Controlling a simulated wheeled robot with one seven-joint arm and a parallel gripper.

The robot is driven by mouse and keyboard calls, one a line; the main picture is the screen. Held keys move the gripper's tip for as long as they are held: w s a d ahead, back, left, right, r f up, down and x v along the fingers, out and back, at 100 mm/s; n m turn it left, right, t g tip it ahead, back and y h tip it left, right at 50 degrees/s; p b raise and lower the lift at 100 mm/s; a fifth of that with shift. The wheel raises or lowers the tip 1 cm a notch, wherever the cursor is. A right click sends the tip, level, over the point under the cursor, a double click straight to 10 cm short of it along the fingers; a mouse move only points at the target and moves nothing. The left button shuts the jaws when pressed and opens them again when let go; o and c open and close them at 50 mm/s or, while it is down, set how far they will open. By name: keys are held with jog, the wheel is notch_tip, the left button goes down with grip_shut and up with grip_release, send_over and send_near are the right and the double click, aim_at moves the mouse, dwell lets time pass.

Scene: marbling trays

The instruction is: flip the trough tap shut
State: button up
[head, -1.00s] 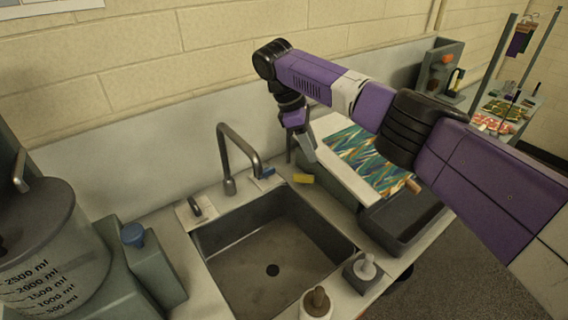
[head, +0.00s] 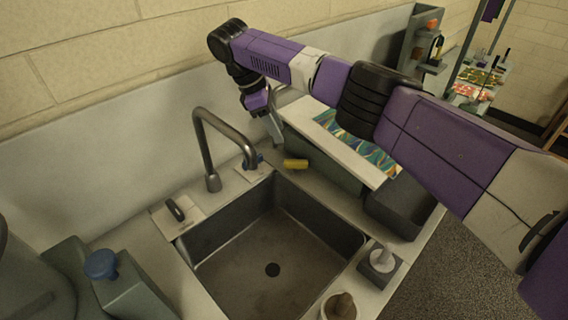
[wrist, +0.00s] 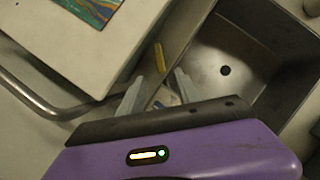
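Two small levers on pale plates flank the spout at the back of the sink (head: 225,243). One is a dark lever (head: 175,209) at left. The other is a blue lever (head: 256,160), partly hidden behind the spout (head: 205,150). I cannot tell by label which is the trough tap. My gripper (head: 275,140) hangs fingers down just right of and above the blue lever, seemingly apart from it. In the wrist view the fingers of my gripper (wrist: 158,88) are spread, with part of a pale plate (wrist: 166,99) showing between them.
A yellow object (head: 295,164) lies on the sink's back right edge. A patterned sheet (head: 350,140) lies on a pale board to the right. A white-topped dispenser (head: 382,258) stands at front right.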

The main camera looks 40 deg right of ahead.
jog(key=b, duration=0.4)
send_near(288, 160)
jog(key=f, duration=0.2)
jog(key=shift+s+p+x, duration=0.2)
jog(key=shift+p+x, duration=0.5)
jog(key=shift+x, duration=3.1)
jog(key=shift+d+r, duration=0.1)
jog(key=shift+d, duration=0.1)
jog(key=shift+c, duration=0.4)
grip_shut()
